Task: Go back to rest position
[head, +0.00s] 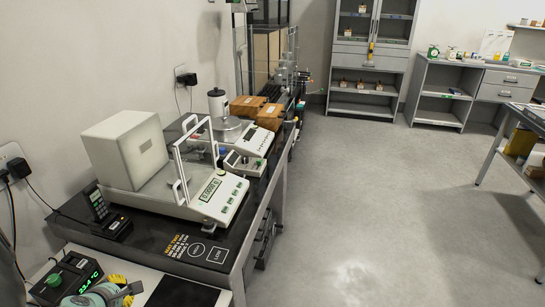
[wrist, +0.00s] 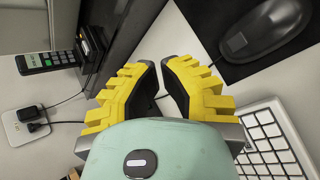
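My gripper (wrist: 162,70) shows in the wrist view with its yellow fingers a narrow gap apart and nothing between them. In the head view my gripper (head: 128,286) is at the lower left, above the white desk surface in front of the weighing table (head: 240,239). It is beside the dark box with a green digital readout (head: 74,277). The wrist view shows a keyboard (wrist: 272,135) to the right of the fingers and a black mouse (wrist: 262,28) on a dark pad at the upper right.
A balance (head: 212,196) with a white box-like housing (head: 125,150) stands on the weighing table, near a handset (head: 102,208). A second balance (head: 252,137) and brown boxes (head: 258,112) stand farther along. Open floor (head: 380,210) lies to the right. A side table (head: 495,143) stands at the right edge.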

